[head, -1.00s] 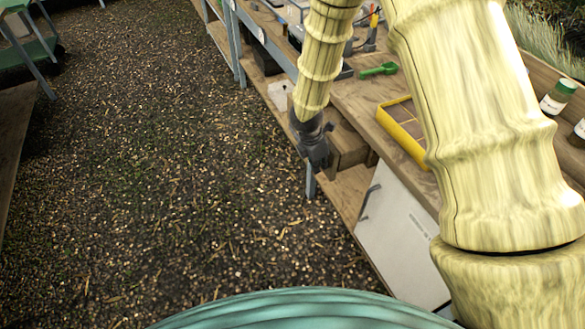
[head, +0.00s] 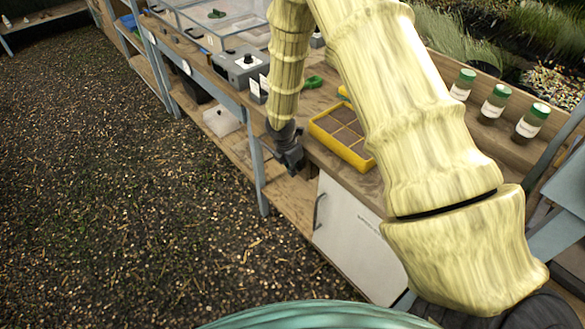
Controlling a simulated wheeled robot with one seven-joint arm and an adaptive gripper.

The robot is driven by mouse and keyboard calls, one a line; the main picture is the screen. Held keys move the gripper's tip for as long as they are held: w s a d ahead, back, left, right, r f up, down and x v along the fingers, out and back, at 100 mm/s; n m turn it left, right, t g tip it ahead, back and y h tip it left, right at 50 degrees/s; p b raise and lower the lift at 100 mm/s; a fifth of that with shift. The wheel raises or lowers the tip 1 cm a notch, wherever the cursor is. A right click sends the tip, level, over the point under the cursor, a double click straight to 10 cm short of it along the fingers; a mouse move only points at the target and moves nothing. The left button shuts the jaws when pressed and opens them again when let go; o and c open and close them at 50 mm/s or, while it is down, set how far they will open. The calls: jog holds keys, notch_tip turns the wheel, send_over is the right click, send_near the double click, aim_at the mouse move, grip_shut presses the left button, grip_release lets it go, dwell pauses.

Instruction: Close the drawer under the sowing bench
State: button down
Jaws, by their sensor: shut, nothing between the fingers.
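The wooden sowing bench (head: 385,192) runs diagonally through the head view. My gripper (head: 290,163) is shut and empty, pointing down at the bench's front edge, just left of the yellow seed tray. The drawer is under the bench top at this spot. My gripper and wrist hide most of it; only a small wooden part (head: 311,167) shows to the right of the gripper. No drawer box clearly stands out past the bench edge. I cannot tell whether the gripper touches the drawer front or whether the drawer is fully in.
A yellow tray (head: 364,165) of soil lies on the bench near a green scoop (head: 313,83). A white cabinet door (head: 355,240) with a dark handle is below. Several green-lidded jars (head: 494,103) stand at the back right. The gravel floor (head: 130,200) at left is clear.

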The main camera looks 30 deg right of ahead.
jog(key=shift+d, duration=0.15)
jog(key=s+a+r, duration=0.1)
jog(key=a+r, duration=0.5)
jog(key=r, duration=0.3)
jog(key=shift+s+a+r+b, duration=0.25)
jog(key=shift+a+r+b, duration=0.05)
jog(key=shift+r+b, duration=0.1)
jog(key=s+a+f+m+g+y, duration=0.15)
jog(key=s+a+f+m, duration=0.3)
jog(key=s+f, duration=0.5)
jog(key=s+a+f+m+y, duration=0.3)
jog(key=s+f+m, duration=0.3)
jog(key=s+f, duration=0.35)
jog(key=s+d+f+m+h, duration=0.1)
jog(key=s+f+m, duration=0.1)
jog(key=s+m, duration=0.3)
jog(key=s+d+f+m, duration=0.2)
jog(key=s+m, duration=0.3)
jog(key=s, duration=0.9)
jog(key=shift+f+t+h, duration=0.35)
jog(key=shift+f+t, duration=0.1)
jog(key=shift+f, duration=0.05)
